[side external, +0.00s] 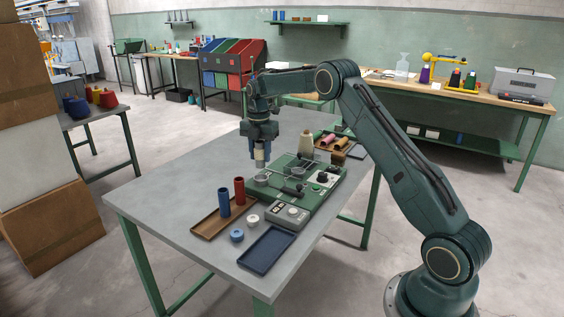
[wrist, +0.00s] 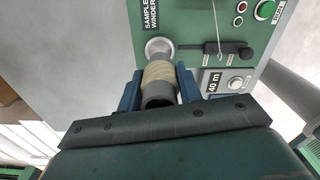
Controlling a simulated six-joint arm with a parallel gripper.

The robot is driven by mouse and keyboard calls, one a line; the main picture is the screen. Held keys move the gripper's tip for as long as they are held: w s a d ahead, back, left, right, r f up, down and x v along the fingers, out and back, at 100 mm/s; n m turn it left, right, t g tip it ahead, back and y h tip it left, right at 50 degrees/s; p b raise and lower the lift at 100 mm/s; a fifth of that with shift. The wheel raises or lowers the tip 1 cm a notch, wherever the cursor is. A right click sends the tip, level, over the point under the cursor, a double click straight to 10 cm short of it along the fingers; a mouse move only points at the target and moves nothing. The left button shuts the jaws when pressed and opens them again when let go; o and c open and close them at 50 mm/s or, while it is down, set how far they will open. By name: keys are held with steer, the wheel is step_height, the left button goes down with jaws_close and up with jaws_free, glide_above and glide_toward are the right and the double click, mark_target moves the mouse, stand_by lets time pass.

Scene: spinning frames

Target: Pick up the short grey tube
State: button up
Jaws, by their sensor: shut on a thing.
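The short grey tube (wrist: 158,92) is between the two blue fingers of my gripper (wrist: 158,90) in the wrist view. It has a beige band around its middle, and its open grey end faces the camera. In the side external view my gripper (side external: 260,152) points down, with the tube (side external: 260,160) upright and held above the table. The fingers touch the tube on both sides. The tube's far end lies near a round silver part of the sample winder in the wrist view; I cannot tell the gap.
The green sample winder (side external: 322,196) stands on the grey table (side external: 178,178) below and right of my gripper. A brown tray (side external: 208,228) with blue and red spools and an empty dark blue tray (side external: 266,250) lie in front. The left table area is clear.

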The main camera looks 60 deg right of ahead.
step_height(320, 180, up, 14)
stand_by(0.4)
stand_by(0.4)
steer(key=shift+a+r, duration=0.1)
steer(key=shift+a, duration=0.05)
